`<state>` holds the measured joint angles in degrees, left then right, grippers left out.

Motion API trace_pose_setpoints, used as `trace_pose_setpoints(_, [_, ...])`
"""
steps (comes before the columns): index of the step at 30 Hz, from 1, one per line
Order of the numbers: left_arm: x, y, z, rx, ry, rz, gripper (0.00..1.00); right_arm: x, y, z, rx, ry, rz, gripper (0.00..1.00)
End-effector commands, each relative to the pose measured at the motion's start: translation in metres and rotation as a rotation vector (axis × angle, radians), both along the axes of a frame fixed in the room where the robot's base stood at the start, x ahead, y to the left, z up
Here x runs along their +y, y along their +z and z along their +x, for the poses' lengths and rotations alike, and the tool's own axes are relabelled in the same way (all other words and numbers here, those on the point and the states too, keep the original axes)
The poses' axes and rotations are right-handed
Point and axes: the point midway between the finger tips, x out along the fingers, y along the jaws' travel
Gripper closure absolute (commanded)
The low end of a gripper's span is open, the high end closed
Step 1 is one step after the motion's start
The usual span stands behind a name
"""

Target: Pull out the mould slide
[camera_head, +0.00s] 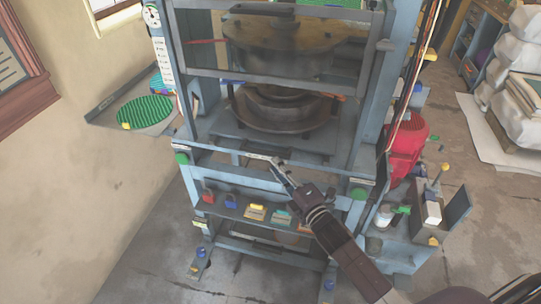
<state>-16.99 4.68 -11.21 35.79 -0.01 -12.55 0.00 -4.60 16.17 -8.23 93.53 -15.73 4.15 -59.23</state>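The press (368,92) is a blue-grey frame in the middle of the view. A dark round mould (283,112) sits on a flat grey slide plate (232,132) inside it, below an upper tan disc (280,33). A thin pale bar (225,152) runs across the press front, just below the slide plate. My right gripper (276,164) comes in from the lower right, and its fingertips meet or overlap the bar near its middle. Its fingers look close together, but I cannot tell whether they grip anything. My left gripper is not in view.
A shelf below the bar holds several small coloured blocks (255,212). A red motor (405,148) and a side bench (398,250) stand at right. A green round mat (145,115) lies on a ledge at left. White sacks (514,55) are stacked far right. Open floor lies between.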

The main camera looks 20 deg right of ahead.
Motion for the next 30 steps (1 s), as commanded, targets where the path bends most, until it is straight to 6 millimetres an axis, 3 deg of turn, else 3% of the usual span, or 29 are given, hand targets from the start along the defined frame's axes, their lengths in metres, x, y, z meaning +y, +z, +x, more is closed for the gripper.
trace_pose_setpoints(6, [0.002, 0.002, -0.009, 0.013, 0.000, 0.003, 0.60, 0.007, 0.001, 0.034, -0.001, -0.001, 0.002, 0.83])
trace_pose_setpoints(12, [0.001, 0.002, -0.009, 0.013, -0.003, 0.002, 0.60, 0.010, 0.000, 0.052, 0.002, -0.001, 0.003, 0.83])
trace_pose_setpoints(23, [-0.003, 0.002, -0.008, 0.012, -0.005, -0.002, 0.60, 0.011, -0.001, 0.056, 0.003, -0.001, 0.003, 0.83])
trace_pose_setpoints(27, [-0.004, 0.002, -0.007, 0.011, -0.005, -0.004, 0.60, 0.011, -0.001, 0.056, 0.003, -0.001, 0.004, 0.98])
trace_pose_setpoints(30, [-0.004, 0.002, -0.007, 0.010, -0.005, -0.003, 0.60, 0.011, -0.001, 0.056, 0.003, -0.001, 0.004, 1.00])
